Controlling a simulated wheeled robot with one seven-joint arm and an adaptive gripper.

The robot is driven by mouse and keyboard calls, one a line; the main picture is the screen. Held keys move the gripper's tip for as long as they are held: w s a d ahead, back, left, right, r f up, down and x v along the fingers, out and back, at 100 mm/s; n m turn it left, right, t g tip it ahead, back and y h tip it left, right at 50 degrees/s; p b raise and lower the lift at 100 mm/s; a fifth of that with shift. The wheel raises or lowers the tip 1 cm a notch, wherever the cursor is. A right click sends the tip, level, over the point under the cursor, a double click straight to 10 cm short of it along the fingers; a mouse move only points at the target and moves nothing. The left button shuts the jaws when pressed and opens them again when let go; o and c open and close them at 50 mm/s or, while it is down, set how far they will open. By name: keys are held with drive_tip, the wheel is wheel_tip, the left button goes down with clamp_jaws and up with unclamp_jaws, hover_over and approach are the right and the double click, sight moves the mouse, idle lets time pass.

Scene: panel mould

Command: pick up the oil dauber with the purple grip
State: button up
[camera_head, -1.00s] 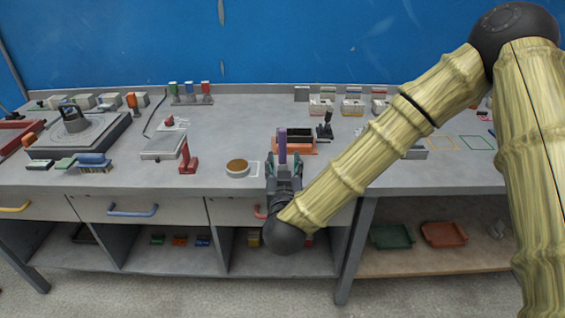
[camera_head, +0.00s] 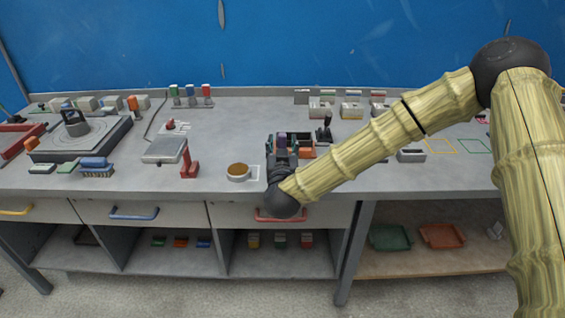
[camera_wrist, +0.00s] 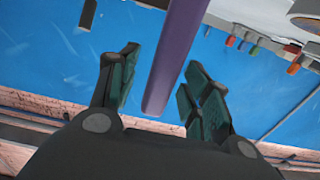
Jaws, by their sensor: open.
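The oil dauber's purple grip (camera_wrist: 177,55) stands between the two open fingers of my gripper (camera_wrist: 160,95) in the wrist view, with a gap on each side. In the head view, the top of the purple grip (camera_head: 282,139) shows just between the fingertips of my gripper (camera_head: 282,148). The dauber's lower part is hidden behind my gripper and wrist in the head view.
A round tin with brown contents (camera_head: 238,171) stands close to the left of my gripper. A red stand (camera_head: 189,163) is further left. A black upright tool (camera_head: 325,128) stands behind to the right.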

sight(282, 138)
drive_tip(key=shift+w, duration=0.2)
clamp_jaws()
idle(0.3)
drive_tip(key=shift+r, duration=0.85)
drive_tip(key=shift+r+b, duration=0.35)
drive_tip(key=shift+r, duration=0.5)
drive_tip(key=s+d+r+b, duration=0.1)
drive_tip(key=s+b, duration=0.1)
drive_tip(key=s, duration=1.4)
drive_tip(key=shift+r, duration=0.3)
